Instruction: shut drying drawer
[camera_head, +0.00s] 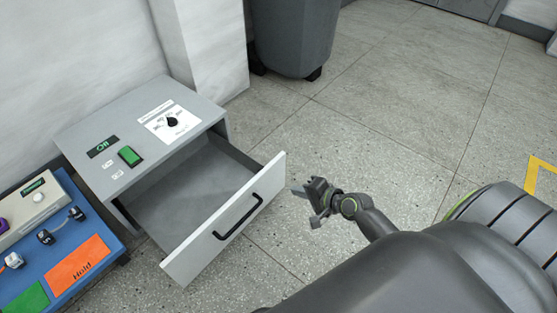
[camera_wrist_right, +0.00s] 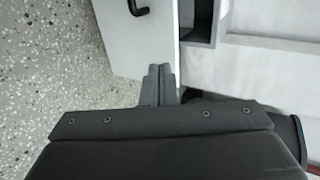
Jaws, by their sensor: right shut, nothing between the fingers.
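The drying drawer (camera_head: 264,205) is pulled well out of the grey cabinet (camera_head: 85,150). Its inside looks empty, and a black bar handle (camera_head: 238,216) is on its white front. My right gripper (camera_head: 299,190) is shut and empty, just outside the drawer front near its far right end. In the right wrist view the shut fingers (camera_wrist_right: 158,72) point at the drawer front (camera_wrist_right: 130,50), close to its end edge; I cannot tell whether they touch it. The handle (camera_wrist_right: 138,8) shows at the top there. My left gripper is not in view.
A blue bench (camera_head: 75,238) with an orange "Hold" pad, a green pad and small parts stands left of the cabinet. A grey bin (camera_head: 293,38) stands at the back by the wall. The speckled floor (camera_head: 400,130) to the right is clear.

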